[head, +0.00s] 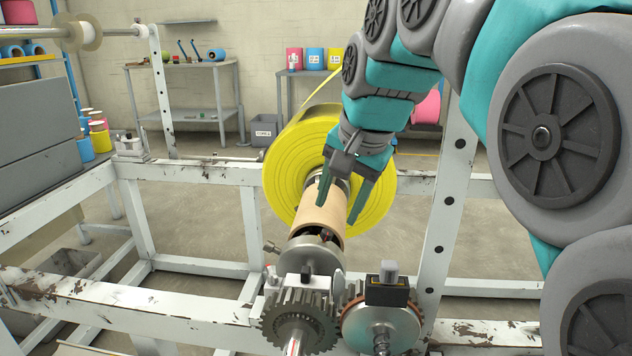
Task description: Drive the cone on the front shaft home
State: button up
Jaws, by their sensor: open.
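A large yellow roll (290,170) hangs on the front shaft (294,343), which runs toward me. A tan tube (320,212) lies along the shaft on the near side of the roll. A grey metal cone-like collar (312,252) with a side screw (271,247) sits at the tube's near end; a dark gap shows between them. Another metal piece shows by the roll's centre, partly hidden by my gripper. My gripper (340,206) is open, pointing down, its fingers over the tube's far part in front of the roll. I cannot tell whether they touch it.
A toothed gear (300,320) and a second wheel (381,325) with a black block (387,292) stand at the shaft's near end. White frame beams (190,310) surround the roll, with an upright post (447,215) to the right. Benches (180,65) stand at the back.

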aim_at(305, 262)
jog(key=k+j, duration=0.15)
jog(key=k, duration=0.35)
jog(key=k+j, duration=0.15)
jog(key=k, duration=0.3)
